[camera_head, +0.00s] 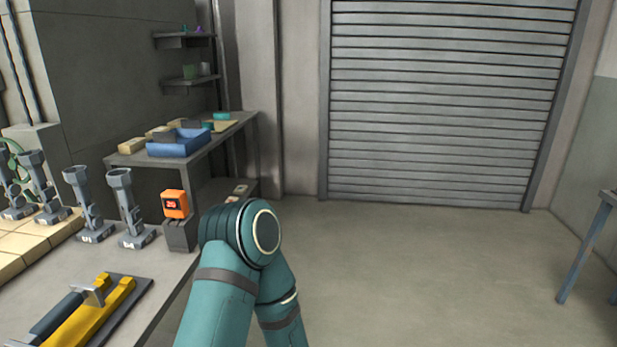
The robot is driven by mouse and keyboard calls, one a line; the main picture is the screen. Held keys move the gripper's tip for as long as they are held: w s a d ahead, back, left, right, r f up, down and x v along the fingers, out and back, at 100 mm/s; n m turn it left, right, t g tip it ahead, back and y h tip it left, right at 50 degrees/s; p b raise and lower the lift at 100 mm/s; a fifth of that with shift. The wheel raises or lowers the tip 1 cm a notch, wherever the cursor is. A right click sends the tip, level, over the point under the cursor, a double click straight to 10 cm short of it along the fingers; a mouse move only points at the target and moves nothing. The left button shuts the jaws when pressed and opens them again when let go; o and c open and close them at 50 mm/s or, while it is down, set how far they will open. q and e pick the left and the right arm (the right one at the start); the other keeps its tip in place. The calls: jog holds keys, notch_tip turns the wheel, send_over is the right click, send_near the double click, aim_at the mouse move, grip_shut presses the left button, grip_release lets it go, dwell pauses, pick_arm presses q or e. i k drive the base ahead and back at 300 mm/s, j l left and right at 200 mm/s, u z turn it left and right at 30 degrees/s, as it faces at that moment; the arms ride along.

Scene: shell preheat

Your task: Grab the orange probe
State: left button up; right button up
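The orange probe (174,204) shows as a small boxy orange device with a dark display and lit digits. It sits upright on a dark grey block (180,234) at the right edge of the workbench (185,265). One of my teal arms rises from the bottom of the view, its rounded joint just right of the block and partly in front of its edge. Neither of my grippers is in the view, so I cannot see whether either is open or shut.
Several grey stands (128,210) line the bench left of the probe. A yellow tool with a dark handle (97,305) lies in front. A blue bin (181,144) stands on a table behind. The floor (420,270) before the roller shutter (450,100) is clear.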

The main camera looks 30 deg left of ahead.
aim_at(175, 202)
jog(key=i+j+u, duration=0.15)
jog(key=i+u, duration=0.15)
jog(key=i, duration=0.35)
jog(key=i+u, duration=0.35)
jog(key=i, duration=0.3)
jog(key=i+u, duration=0.1)
jog(key=i, duration=0.65)
jog(key=i+l+u, duration=0.15)
jog(key=i, duration=0.6)
jog(key=i+u, duration=0.2)
jog(key=u, duration=0.2)
jog(key=i+l+u, duration=0.1)
jog(key=u, duration=0.3)
jog(key=i+l+u, duration=0.15)
jog(key=i+u, duration=0.25)
jog(key=k, duration=0.1)
